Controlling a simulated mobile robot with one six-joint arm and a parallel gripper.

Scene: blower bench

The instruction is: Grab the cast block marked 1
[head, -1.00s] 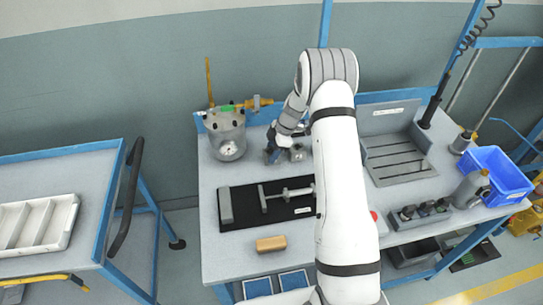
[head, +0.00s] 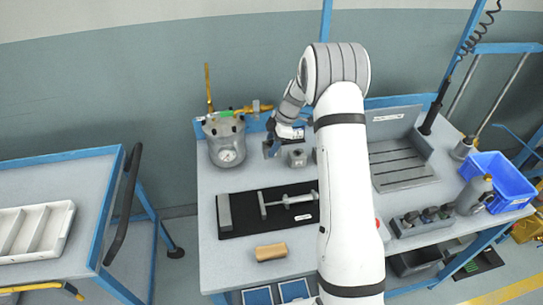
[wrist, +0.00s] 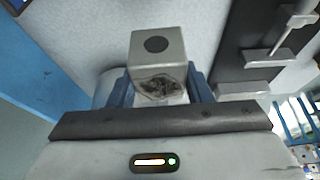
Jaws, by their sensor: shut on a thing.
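My gripper (wrist: 160,92) is shut on a grey cast block (wrist: 158,50) in the wrist view, with a blue finger at each side of it. One face of the block has a dark round spot; the face towards the camera has a rough, dark patch. I cannot read a number on it. In the head view my gripper (head: 271,149) is at the back left of the bench, where the held block cannot be made out clearly. Another small grey block (head: 297,158) stands on the bench just right of it.
A grey pot with a gauge (head: 227,142) stands left of my gripper. A black mat (head: 246,222) with a grey tool lies in front, and a tan block (head: 271,252) nearer. A slotted metal fixture (head: 400,165) and a blue bin (head: 497,178) are at the right.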

